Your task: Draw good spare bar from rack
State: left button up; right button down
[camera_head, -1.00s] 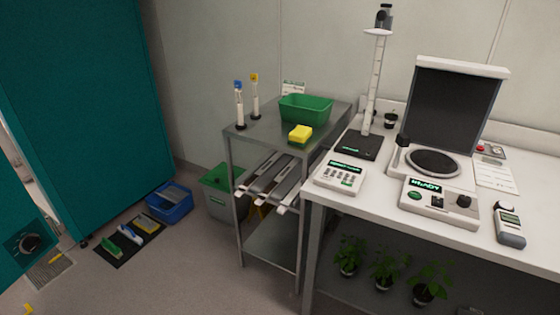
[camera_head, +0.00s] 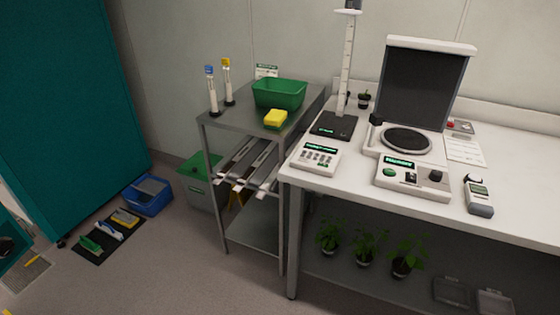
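Several long grey bars with pale ends lie side by side on the middle level of the metal rack (camera_head: 213,133). A left bar (camera_head: 238,155), a middle bar (camera_head: 250,164) and a right bar (camera_head: 265,170) can be made out, their near ends sticking out past the rack's front. I cannot tell from here which bar is good. Neither of my grippers shows in the head view.
The rack top holds a green bin (camera_head: 280,94), a yellow sponge (camera_head: 275,118) and two capped tubes (camera_head: 212,92). A white bench (camera_head: 430,212) with instruments adjoins on the right. A blue crate (camera_head: 147,196) and green-lidded bin (camera_head: 199,184) stand left. Floor in front is clear.

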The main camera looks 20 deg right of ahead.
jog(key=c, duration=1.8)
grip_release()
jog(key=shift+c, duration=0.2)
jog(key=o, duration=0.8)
